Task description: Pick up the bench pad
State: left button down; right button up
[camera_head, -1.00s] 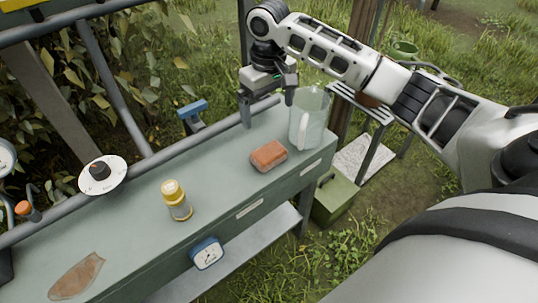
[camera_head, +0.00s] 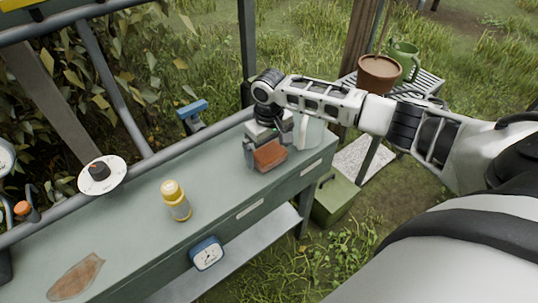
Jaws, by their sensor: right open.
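The bench pad looks to be the reddish-brown block (camera_head: 271,156) lying on the green-grey bench (camera_head: 225,185), near its right end. My right gripper (camera_head: 268,150) is low over the block, pointing down. It is open, with one finger at the block's left side and the other by its far right side. The gripper hides the block's back part, and I cannot tell if the fingers touch it. My left gripper is not in view.
A yellow-capped bottle (camera_head: 176,201) stands left of the block. A brown cloth-like piece (camera_head: 76,276) lies at front left. A rail (camera_head: 160,157) runs along the back edge.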

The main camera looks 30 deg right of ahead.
jog(key=shift+f, duration=0.85)
jog(key=c, duration=0.9)
jog(key=shift+r, duration=0.2)
jog(key=shift+r, duration=0.3)
notch_tip(320, 180, up, 2)
jog(key=shift+r, duration=0.1)
jog(key=s+a+r, duration=0.2)
jog(key=s+r, duration=0.1)
jog(key=s, duration=0.1)
jog(key=s+a+r+p, duration=0.1)
jog(key=s+a+r, duration=0.1)
jog(key=s+r, duration=0.1)
jog(key=s+a+r, duration=0.2)
jog(key=s+r, duration=0.2)
jog(key=s, duration=0.1)
jog(key=shift+s+a, duration=0.15)
jog(key=shift+a, duration=0.25)
